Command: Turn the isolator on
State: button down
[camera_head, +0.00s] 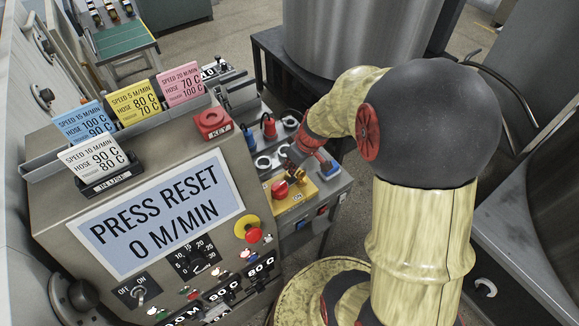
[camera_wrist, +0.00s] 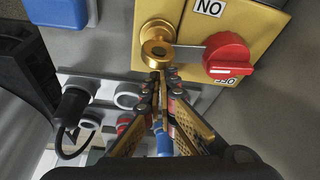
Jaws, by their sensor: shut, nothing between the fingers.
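The isolator is a yellow plate (camera_head: 300,187) on the grey cabinet, with a red rotary knob (camera_head: 280,189) and an ON label. In the wrist view the plate (camera_wrist: 265,30) appears turned round, with the red knob (camera_wrist: 230,58) at its right. An OFF label sits just below the knob and the ON label (camera_wrist: 208,8) above left. A brass round-headed piece (camera_wrist: 158,45) is left of the knob. My gripper (camera_wrist: 158,82) is shut and empty, its fingertips just below the brass piece; whether they touch it is unclear. It also shows in the head view (camera_head: 292,163).
A control panel with a "PRESS RESET" screen (camera_head: 160,215), a yellow-ringed red button (camera_head: 252,234) and a red KEY box (camera_head: 212,122) stands left. Cable plugs (camera_head: 268,127) and round sockets lie behind the isolator. A large metal drum (camera_head: 350,35) stands at the back.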

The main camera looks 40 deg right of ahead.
dwell(0.4)
jog(key=shift+s+d+r, duration=0.1)
jog(key=shift+r, duration=0.5)
jog(key=v, duration=1.1)
jog(key=shift+f, duration=0.1)
